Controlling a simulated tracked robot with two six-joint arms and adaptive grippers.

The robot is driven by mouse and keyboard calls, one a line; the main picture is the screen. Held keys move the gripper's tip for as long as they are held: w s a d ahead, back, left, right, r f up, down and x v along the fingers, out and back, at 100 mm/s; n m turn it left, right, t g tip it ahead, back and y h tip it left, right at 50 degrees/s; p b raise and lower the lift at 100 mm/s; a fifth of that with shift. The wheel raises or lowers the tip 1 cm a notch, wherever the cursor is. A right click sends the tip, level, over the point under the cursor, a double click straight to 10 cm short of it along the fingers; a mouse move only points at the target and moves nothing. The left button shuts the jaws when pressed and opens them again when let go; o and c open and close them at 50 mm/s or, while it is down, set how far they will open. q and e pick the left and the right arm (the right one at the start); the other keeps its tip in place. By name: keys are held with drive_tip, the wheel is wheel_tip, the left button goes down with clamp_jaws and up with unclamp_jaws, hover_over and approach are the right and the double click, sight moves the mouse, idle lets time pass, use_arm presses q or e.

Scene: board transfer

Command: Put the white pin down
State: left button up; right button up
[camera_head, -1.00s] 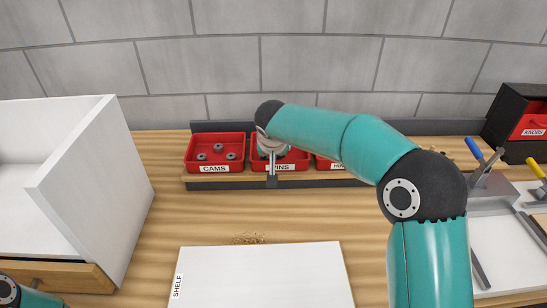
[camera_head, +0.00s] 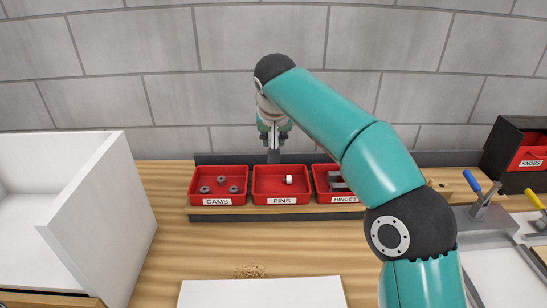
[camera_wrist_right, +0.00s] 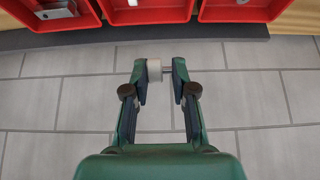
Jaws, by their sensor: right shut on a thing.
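My right gripper (camera_head: 273,156) is above the back part of the PINS bin (camera_head: 281,201). In the right wrist view the gripper (camera_wrist_right: 163,70) is shut on a white pin (camera_wrist_right: 154,70), a pale round head with a thin shaft between the two fingers. The held pin is clear of the bins there, with the wall behind it. Another small white pin (camera_head: 288,179) lies inside the PINS bin. My left gripper is not in view.
The CAMS bin (camera_head: 218,201) with several grey rings stands to the left, the HINGES bin (camera_head: 346,198) to the right. A white board labelled SHELF earlier (camera_head: 262,293) lies in front. A white cabinet (camera_head: 105,215) stands at left. Tools and a black KNOBS box (camera_head: 507,145) are at right.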

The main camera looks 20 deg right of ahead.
drive_tip(key=shift+r+p, duration=0.6)
drive_tip(key=shift+r, duration=1.4)
drive_tip(key=shift+s+f+m+g+h, duration=0.2)
drive_tip(key=shift+m+g+h, duration=0.15)
drive_tip(key=shift+m, duration=0.45)
drive_tip(key=s+d+f+m+g+h+b, duration=0.1)
drive_tip(key=s+d+f+m+g+b, duration=0.1)
drive_tip(key=s+d+m, duration=0.55)
drive_tip(key=s+d+f+m+g+h+b, duration=0.1)
drive_tip(key=s+d+f+m+g+b, duration=0.3)
drive_tip(key=s, duration=0.7)
drive_tip(key=s+d+f+m+g+h+b, duration=0.1)
drive_tip(key=s+d+m+h, duration=0.1)
drive_tip(key=s+d+m, duration=0.6)
drive_tip(key=f+n, duration=0.1)
drive_tip(key=f, duration=0.3)
drive_tip(key=s+a+f+n+b, duration=0.1)
drive_tip(key=f, duration=0.4)
drive_tip(key=f+n+b, duration=0.1)
drive_tip(key=f, duration=0.4)
drive_tip(key=shift+s+a+f, duration=0.2)
drive_tip(key=shift+s, duration=0.05)
drive_tip(key=shift+f, duration=2.7)
